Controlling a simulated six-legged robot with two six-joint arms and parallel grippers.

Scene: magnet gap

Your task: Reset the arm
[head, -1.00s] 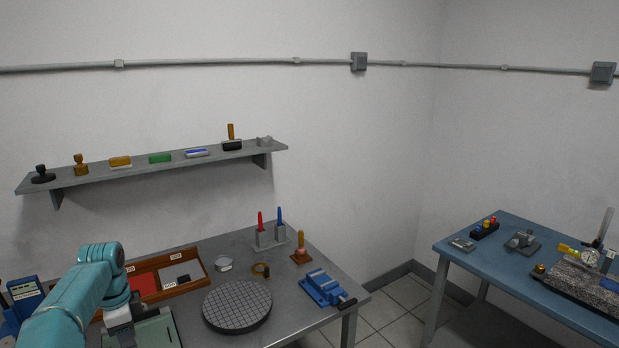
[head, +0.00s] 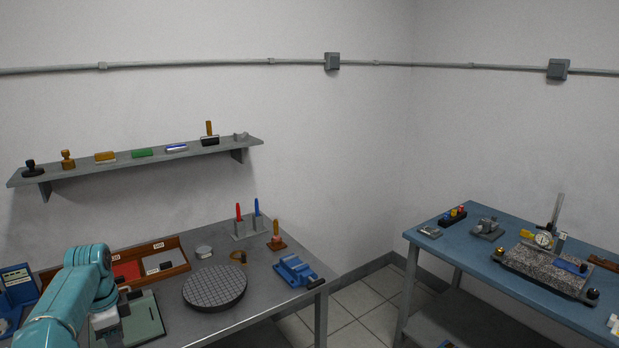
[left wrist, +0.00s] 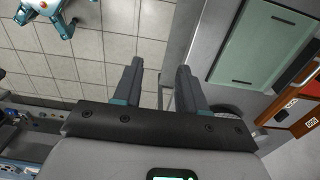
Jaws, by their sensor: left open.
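My left arm comes in from the left in the head view, bent at a teal joint above the grey bench (head: 268,297). In the left wrist view my left gripper (left wrist: 157,82) has its two dark fingers apart with nothing between them. The fingers point over the tiled floor and the bench's edge. A pale green plate (left wrist: 252,45) lies on the bench to the right of the fingers, apart from them. The same green plate (head: 143,322) shows beside my arm in the head view. My right gripper is in neither view.
On the grey bench are a wooden tray (head: 184,267), a round gridded plate (head: 214,287), a blue vise (head: 296,270) and red and blue handled tools. A blue table (head: 470,255) with a granite block (head: 543,267) stands right. Tiled floor (head: 358,302) lies between.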

